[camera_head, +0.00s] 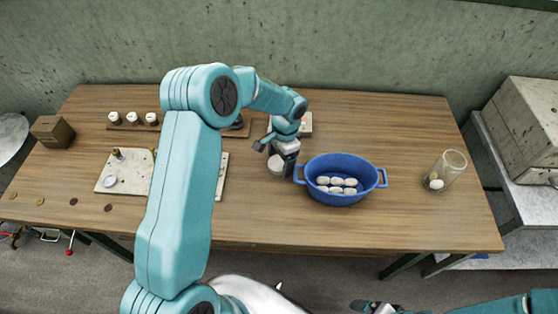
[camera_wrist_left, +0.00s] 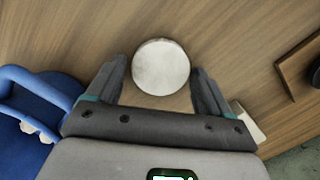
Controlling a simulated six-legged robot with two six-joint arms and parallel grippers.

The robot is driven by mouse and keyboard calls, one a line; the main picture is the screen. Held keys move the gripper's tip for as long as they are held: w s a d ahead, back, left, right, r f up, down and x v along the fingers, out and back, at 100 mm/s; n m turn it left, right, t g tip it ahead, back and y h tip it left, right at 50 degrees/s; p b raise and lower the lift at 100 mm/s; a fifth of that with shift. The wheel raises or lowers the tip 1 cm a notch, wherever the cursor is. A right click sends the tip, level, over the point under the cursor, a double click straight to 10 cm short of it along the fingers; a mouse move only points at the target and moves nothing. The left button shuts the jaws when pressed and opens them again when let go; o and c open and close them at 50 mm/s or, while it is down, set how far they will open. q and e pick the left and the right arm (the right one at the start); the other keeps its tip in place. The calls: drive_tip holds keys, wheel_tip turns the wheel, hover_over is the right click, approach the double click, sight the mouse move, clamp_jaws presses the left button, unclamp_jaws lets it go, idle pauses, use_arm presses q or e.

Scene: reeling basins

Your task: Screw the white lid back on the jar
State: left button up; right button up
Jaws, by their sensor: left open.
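The white lid (camera_head: 276,166) is a pale round disc on the wooden table, left of the blue basin. It also shows in the left wrist view (camera_wrist_left: 161,66), between my left fingertips with a gap on both sides. My left gripper (camera_head: 275,157) is open and points down over the lid, holding nothing. A clear glass jar (camera_head: 446,168) stands at the table's right with pale cocoons inside; I see no lid on it. Part of my right gripper (camera_head: 376,306) shows at the bottom edge, and its jaws are not clear.
A blue two-handled basin (camera_head: 340,193) with several white cocoons stands between the lid and the glass jar. Several small white-topped jars (camera_head: 132,118) stand at the back left. A pale board (camera_head: 122,176) with a gauge lies at left. The front right tabletop is clear.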

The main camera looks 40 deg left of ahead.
sight(279, 162)
use_arm(q)
drive_tip(key=shift+f, duration=0.15)
drive_tip(key=shift+s, duration=0.15)
drive_tip(key=c, duration=0.8)
drive_tip(key=shift+r, duration=0.25)
wheel_tip(279, 162, up, 20)
drive_tip(key=shift+f+b, duration=0.15)
drive_tip(key=shift+b, duration=0.75)
